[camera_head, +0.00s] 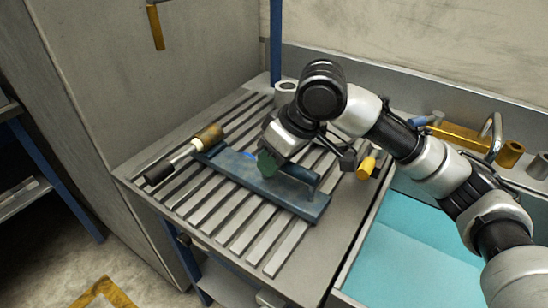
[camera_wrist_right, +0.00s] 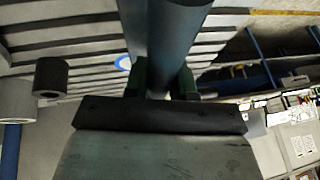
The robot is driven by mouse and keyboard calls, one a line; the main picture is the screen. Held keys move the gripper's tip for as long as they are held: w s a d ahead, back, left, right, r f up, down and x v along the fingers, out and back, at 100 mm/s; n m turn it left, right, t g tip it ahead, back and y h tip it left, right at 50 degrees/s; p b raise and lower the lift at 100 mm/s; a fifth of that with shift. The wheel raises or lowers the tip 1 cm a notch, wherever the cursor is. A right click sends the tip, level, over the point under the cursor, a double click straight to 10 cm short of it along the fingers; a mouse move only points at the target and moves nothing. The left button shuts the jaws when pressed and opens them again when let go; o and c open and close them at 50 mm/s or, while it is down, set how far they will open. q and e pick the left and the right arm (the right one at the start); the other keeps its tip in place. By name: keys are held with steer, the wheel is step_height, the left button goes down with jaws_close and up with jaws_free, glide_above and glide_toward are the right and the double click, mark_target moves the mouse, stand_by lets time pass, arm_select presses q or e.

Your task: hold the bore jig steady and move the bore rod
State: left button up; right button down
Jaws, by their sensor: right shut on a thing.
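The blue bore jig (camera_head: 297,204) lies on the slatted bench top, running from upper left to lower right. My right gripper (camera_head: 267,163) is over its middle, with a green fingertip down at the jig. In the right wrist view, the gripper (camera_wrist_right: 163,82) is shut on a blue-grey bar of the bore jig (camera_wrist_right: 172,38). My left gripper is out of view.
The slatted bench (camera_head: 262,240) has bare slats in front of the jig. A grey ring (camera_head: 285,91) stands behind it. A yellow-ended piece (camera_head: 366,167) lies right of the jig. A teal-lined drawer or tray (camera_head: 410,250) is at lower right. Brass parts (camera_head: 460,135) sit behind.

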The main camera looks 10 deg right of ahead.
stand_by(1.7)
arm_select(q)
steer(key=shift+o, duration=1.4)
